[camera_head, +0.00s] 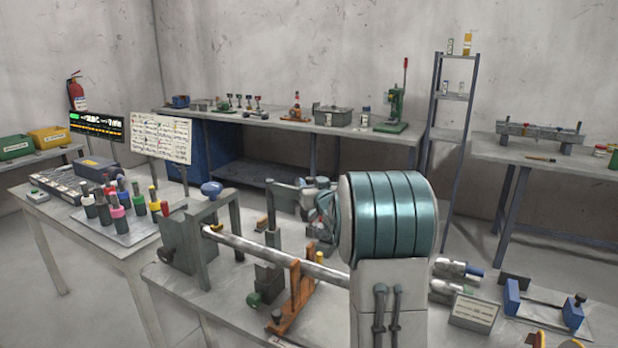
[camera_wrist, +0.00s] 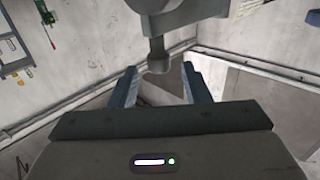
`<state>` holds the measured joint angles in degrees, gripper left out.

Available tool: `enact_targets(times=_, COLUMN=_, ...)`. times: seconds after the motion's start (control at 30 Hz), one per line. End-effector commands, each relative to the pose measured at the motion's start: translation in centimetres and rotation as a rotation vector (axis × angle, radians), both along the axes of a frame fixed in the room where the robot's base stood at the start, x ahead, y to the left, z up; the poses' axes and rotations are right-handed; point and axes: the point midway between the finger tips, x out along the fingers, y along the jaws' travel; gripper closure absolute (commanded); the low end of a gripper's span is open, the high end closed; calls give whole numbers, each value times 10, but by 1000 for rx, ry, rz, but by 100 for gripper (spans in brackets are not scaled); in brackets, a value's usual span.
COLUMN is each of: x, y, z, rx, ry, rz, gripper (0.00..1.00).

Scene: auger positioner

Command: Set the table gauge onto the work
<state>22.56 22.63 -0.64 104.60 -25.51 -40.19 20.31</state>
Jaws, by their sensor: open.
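The work appears to be a long grey metal shaft (camera_head: 245,248), lying nearly level across the bench. A brown-orange stand (camera_head: 292,292) stands at the shaft near its middle. I cannot tell for certain which piece is the table gauge. A frame with two blue end blocks and a rod (camera_head: 545,308) lies at the bench's right. My gripper (camera_wrist: 158,72) is open in the wrist view. A dark grey part with a rounded end (camera_wrist: 158,58) shows between or beyond its fingers; contact cannot be told. In the head view my arm hides part of the bench and shaft.
A grey holder with a blue knob (camera_head: 210,210) stands at the shaft's left end. A tray of colored-topped tools (camera_head: 125,225) sits on the left table. A labelled box (camera_head: 473,312) and grey cylinders stand right of my arm. A back bench (camera_head: 290,122) runs along the wall.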

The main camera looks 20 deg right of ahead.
Motion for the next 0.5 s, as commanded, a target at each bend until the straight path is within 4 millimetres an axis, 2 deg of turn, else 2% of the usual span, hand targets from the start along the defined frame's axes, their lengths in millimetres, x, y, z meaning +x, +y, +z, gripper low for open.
enact_targets(times=0.2, x=25, y=-4, z=0, rx=0, ry=1, rz=-1, gripper=57)
enact_targets(times=0.5, x=33, y=-4, z=0, rx=0, ry=0, rz=-1, gripper=57)
